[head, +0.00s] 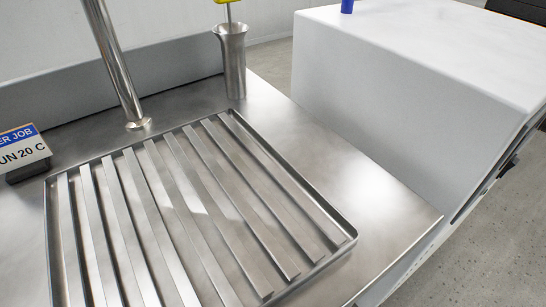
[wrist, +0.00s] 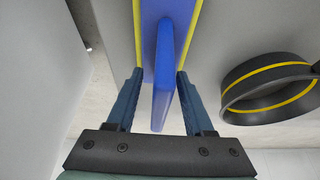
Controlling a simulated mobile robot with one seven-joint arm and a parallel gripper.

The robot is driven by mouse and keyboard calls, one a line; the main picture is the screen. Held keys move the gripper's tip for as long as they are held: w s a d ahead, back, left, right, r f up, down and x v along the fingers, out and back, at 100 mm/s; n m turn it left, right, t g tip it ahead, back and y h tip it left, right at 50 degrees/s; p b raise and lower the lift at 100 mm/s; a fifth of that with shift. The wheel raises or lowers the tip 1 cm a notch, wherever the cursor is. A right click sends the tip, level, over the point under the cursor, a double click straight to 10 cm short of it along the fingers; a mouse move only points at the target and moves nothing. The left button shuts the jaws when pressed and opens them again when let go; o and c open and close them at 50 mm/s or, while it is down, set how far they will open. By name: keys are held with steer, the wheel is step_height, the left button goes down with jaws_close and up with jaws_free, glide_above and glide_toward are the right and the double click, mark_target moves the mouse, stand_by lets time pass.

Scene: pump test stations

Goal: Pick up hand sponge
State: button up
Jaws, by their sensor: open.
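No thing that I can surely call the hand sponge shows in either view. In the wrist view my gripper (wrist: 160,76) is open, with one dark blue finger on each side of a narrow blue piece (wrist: 163,60). This piece has a rounded edge, and a gap shows between it and each finger in the lower part. I cannot tell from this close view what the piece is. Behind it is a blue panel (wrist: 183,14) with yellow edges. My gripper is out of the head view.
The wrist view shows a black ring with a yellow stripe (wrist: 268,87) at right. The head view shows a steel counter (head: 365,200) with a ribbed tray (head: 347,237), a steel post (head: 113,60), a steel cup (head: 233,62), a small sign (head: 22,148) and a white cabinet (head: 400,70).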

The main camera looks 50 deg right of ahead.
jaws_close()
steer(key=shift+r, duration=0.1)
stand_by(0.3)
step_height(320, 180, up, 10)
steer(key=p, duration=0.6)
steer(key=c, duration=0.7)
jaws_free()
steer(key=shift+c, duration=0.2)
jaws_close()
